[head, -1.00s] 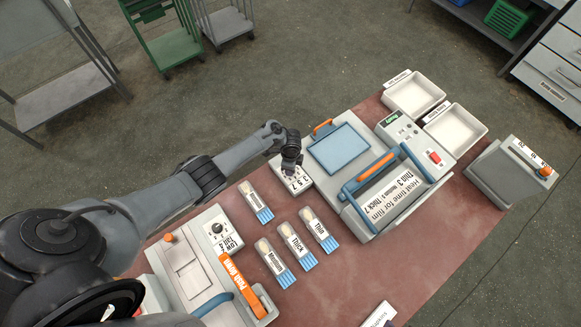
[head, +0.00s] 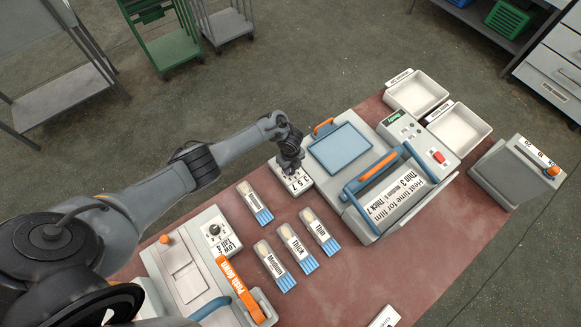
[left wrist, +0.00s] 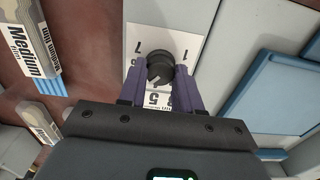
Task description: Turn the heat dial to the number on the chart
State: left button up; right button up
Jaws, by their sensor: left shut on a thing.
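My left gripper (head: 290,168) is over the small white dial box (head: 303,184) beside the blue-topped press. In the left wrist view its purple fingers (left wrist: 161,85) are shut on the black heat dial (left wrist: 158,64), one on each side. The dial plate (left wrist: 192,48) shows 7, 1 and 5; other marks are partly hidden by the fingers. The chart (head: 395,192) on the press reads "Heat time for film", Thin 3, Medium 5, Thick 7. My right gripper is not in view.
Packs labelled Medium (head: 274,265), Thick (head: 298,248) and Thin (head: 319,231) lie on the red table, with another pack (head: 254,202) nearby. A second machine (head: 190,262) with a dial stands at the left. White trays (head: 417,92) stand at the back right.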

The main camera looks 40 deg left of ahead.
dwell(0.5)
pick_arm(q)
jog(key=o, duration=1)
jog(key=shift+o, duration=0.2)
jog(key=shift+r, duration=0.5)
notch_tip(320, 180, up, 10)
jog(key=p, duration=0.2)
jog(key=shift+f, duration=0.15)
jog(key=shift+s, duration=0.1)
